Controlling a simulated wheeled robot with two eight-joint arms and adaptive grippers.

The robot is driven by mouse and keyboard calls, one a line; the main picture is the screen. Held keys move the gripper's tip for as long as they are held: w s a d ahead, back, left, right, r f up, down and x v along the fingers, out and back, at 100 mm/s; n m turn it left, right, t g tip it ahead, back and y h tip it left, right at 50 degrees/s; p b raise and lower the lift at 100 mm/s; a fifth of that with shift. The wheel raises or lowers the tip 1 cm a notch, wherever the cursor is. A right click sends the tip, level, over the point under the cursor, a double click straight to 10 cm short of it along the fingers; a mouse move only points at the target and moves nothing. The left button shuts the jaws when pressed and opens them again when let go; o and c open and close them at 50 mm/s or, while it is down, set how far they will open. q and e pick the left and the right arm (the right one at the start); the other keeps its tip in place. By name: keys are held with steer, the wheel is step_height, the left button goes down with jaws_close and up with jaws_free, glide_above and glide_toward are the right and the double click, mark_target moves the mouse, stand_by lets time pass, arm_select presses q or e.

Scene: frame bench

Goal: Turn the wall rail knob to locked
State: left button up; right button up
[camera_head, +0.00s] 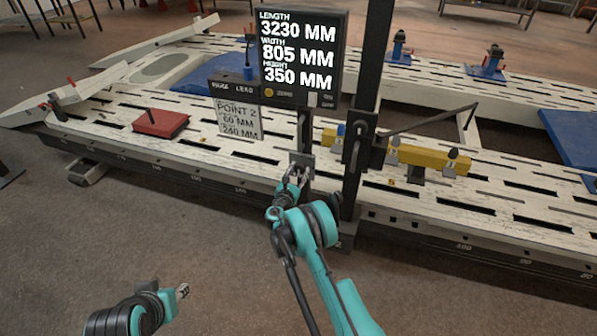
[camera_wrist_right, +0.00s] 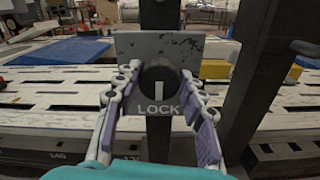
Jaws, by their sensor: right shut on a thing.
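The wall rail knob (camera_wrist_right: 158,76) is a dark round knob with a short upright white line, seen in the right wrist view. The word LOCK stands in white just below the line. A grey scuffed plate (camera_wrist_right: 190,45) is behind it, on a dark upright post. The plate also shows in the head view (camera_head: 305,158); there my gripper largely hides the knob. My right gripper (camera_head: 294,174) is shut on the knob, with one finger on each side. My left gripper (camera_head: 183,291) is low at the left, far from the knob; its jaw gap is unclear.
A display panel (camera_head: 301,55) with length, width and height readings stands above the plate. A thick dark post (camera_head: 359,110) rises just right of my right gripper. A yellow bar (camera_head: 430,157) lies further right. A red block (camera_head: 160,123) rests on the white slotted bench.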

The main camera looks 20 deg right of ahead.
steer(key=shift+m, duration=0.3)
steer(key=m, duration=0.3)
steer(key=shift+d+m, duration=0.1)
steer(key=shift+m, duration=0.2)
steer(key=m, duration=0.4)
steer(key=shift+f+m, duration=0.1)
steer(key=shift+m, duration=0.2)
steer(key=m, duration=0.4)
steer(key=shift+s, duration=0.1)
steer(key=shift+d+f+m, duration=0.1)
steer(key=shift+f+m, duration=0.05)
steer(key=shift+m, duration=2.35)
steer(key=o, duration=1.2)
steer(key=shift+c, duration=0.2)
